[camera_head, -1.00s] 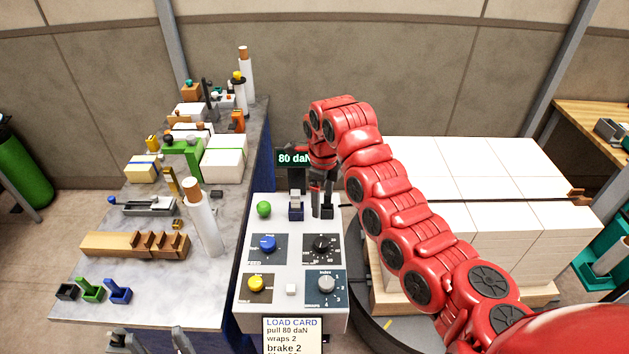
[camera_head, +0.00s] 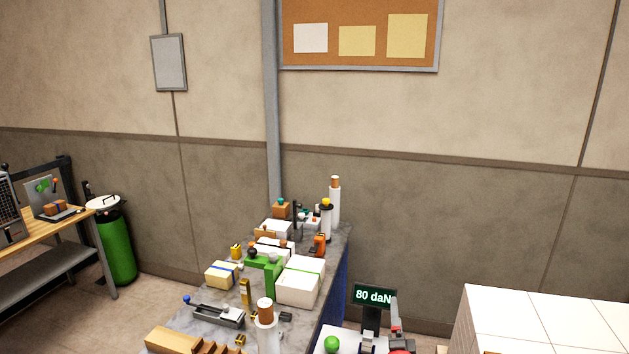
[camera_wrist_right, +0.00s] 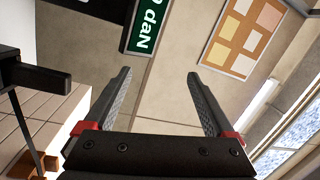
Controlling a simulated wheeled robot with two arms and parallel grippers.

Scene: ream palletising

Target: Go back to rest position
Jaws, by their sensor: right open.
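My right gripper (camera_wrist_right: 159,78) is open in the right wrist view, its two dark fingers apart with nothing between them. The display also shows, tilted, at the top of the wrist view (camera_wrist_right: 143,28). Most of my right arm is out of the head view. My left gripper is not in view.
The grey bench (camera_head: 190,328), crowded with boxes, rolls and small tools, stands left of the display. The control panel's green button (camera_head: 332,344) shows at the bottom. A block of white reams (camera_head: 545,325) stands at the right. A green cylinder (camera_head: 116,245) stands far left.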

